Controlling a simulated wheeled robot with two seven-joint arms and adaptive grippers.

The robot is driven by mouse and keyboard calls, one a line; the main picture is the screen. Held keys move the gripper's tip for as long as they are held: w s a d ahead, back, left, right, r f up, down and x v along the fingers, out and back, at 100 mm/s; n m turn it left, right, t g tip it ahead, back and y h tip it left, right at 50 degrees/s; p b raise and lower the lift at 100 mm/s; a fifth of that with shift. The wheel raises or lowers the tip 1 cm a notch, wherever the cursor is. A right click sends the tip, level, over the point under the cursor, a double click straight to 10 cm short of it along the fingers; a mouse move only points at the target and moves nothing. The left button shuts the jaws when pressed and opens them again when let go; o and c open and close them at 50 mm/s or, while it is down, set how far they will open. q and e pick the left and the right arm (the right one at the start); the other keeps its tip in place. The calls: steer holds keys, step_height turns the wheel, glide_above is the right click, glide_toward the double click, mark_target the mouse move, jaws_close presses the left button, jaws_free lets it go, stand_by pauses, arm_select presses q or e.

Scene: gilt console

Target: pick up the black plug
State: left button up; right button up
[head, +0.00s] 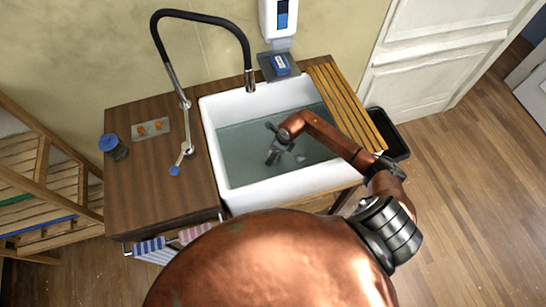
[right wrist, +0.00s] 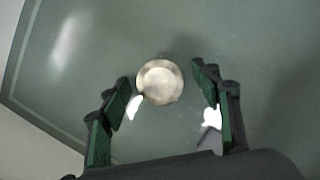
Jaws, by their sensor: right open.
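My right gripper (head: 273,150) reaches down into the white sink (head: 222,158), which holds grey-green water. In the right wrist view the right gripper (right wrist: 161,76) is open, with its green-padded fingers spread and nothing held between them. A round, pale metallic disc (right wrist: 160,81) lies on the sink floor between and beyond the fingertips. I cannot tell whether it is the drain or the plug. I cannot make out a distinctly black plug in either view; my arm and gripper cover part of the sink. My left gripper is not in view.
A black tap (head: 247,60) arches over the sink's back left. A slatted wooden board (head: 347,100) lies over its right side.

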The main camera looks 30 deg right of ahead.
steer(key=shift+w+f, duration=0.1)
steer(key=shift+f, duration=0.3)
steer(key=c, duration=1.3)
